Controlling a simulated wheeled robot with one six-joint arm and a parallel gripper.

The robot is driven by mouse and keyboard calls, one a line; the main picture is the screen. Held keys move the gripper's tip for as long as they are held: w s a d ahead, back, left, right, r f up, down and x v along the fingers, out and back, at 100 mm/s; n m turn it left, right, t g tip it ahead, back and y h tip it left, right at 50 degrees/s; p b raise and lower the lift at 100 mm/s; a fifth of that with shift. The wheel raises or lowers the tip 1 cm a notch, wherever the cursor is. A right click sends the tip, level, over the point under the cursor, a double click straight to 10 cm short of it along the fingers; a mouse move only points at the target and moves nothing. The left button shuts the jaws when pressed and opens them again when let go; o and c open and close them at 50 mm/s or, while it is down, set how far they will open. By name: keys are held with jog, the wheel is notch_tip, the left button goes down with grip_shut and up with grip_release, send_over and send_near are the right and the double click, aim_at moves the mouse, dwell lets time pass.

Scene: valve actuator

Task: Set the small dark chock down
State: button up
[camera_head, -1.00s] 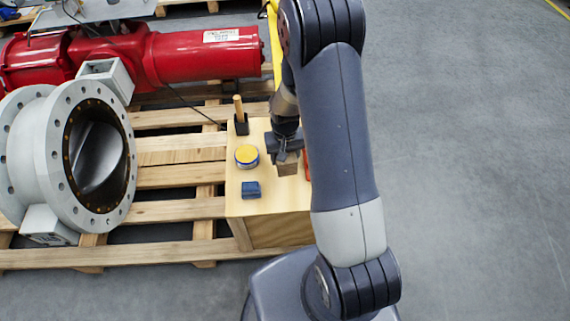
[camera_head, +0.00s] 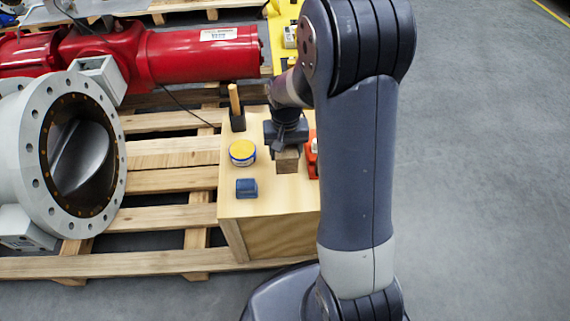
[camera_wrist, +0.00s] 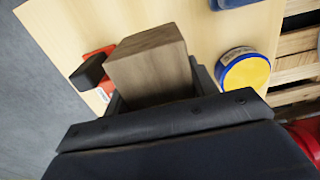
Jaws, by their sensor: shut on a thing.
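The small dark chock (camera_head: 288,163) is a brown wooden block. My gripper (camera_head: 287,148) is shut on it above the light wooden box top (camera_head: 262,205). In the wrist view the chock (camera_wrist: 152,62) fills the space between the fingers of my gripper (camera_wrist: 152,95) and sticks out beyond them. I cannot tell whether the chock's underside touches the box top.
A yellow-topped round tin (camera_head: 242,152), a blue block (camera_head: 246,187) and a dark holder with a wooden handle (camera_head: 236,110) stand left of my gripper. A red object (camera_head: 313,155) is close on the right.

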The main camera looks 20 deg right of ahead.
jog(key=shift+f+b, duration=0.6)
jog(key=shift+f, duration=2.3)
jog(key=shift+f, duration=0.2)
jog(key=o, duration=1.1)
jog(key=shift+r, duration=0.1)
